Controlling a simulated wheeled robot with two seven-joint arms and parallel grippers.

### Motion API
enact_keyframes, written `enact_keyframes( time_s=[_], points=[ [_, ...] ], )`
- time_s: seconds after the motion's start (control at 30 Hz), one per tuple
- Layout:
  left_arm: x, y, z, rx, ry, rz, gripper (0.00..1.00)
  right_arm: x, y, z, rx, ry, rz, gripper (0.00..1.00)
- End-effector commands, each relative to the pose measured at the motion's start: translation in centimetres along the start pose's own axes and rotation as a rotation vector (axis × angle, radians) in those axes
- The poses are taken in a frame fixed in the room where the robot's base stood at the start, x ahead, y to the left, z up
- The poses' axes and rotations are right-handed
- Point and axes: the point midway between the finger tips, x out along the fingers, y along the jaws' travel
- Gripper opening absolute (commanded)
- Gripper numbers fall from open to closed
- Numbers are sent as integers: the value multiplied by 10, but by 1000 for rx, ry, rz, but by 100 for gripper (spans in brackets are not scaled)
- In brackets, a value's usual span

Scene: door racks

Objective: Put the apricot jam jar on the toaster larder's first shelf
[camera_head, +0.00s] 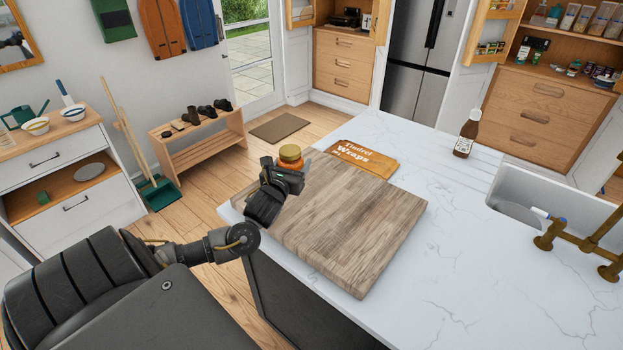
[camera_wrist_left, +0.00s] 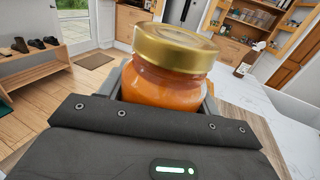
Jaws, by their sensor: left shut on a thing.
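The apricot jam jar (camera_head: 290,153), with a gold lid and orange contents, is upright in my left gripper (camera_head: 284,175). The larder (camera_head: 345,50) at the back, left of the fridge, stands open. A dark appliance (camera_head: 345,18), perhaps the toaster, sits on its surface above the drawers; its upper shelves are out of frame. My right gripper is not in view.
A wooden board (camera_head: 350,220), an orange wraps packet (camera_head: 362,158) and a brown bottle (camera_head: 467,134) are on the white island (camera_head: 480,250). A sink (camera_head: 560,205) is at right. Another open larder (camera_head: 545,105) holds jars.

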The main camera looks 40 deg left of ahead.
Motion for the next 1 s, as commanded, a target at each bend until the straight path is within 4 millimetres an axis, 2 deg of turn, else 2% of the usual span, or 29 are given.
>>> enact_keyframes(
  time_s=[0.03, 0.1, 0.3, 0.67, 0.77, 0.87, 0.97, 1.0],
  points=[
    [-8, 11, 1, 5, -2, -3, 16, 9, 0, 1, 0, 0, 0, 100],
    [-17, 23, 9, 5, -3, -4, 16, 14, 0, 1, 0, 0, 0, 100],
    [-32, 46, 23, 2, -2, -1, 16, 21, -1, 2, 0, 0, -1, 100],
    [-38, 53, 31, -2, -4, -7, 17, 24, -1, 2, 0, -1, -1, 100],
    [-38, 41, 32, -2, -6, -49, 17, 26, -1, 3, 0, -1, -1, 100],
    [-39, 13, 35, 0, -8, -147, 16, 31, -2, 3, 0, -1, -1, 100],
    [-45, -30, 37, 0, -10, -303, 16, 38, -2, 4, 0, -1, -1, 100],
    [-50, -50, 37, 0, -10, -379, 16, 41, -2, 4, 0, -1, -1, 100]
  ],
)
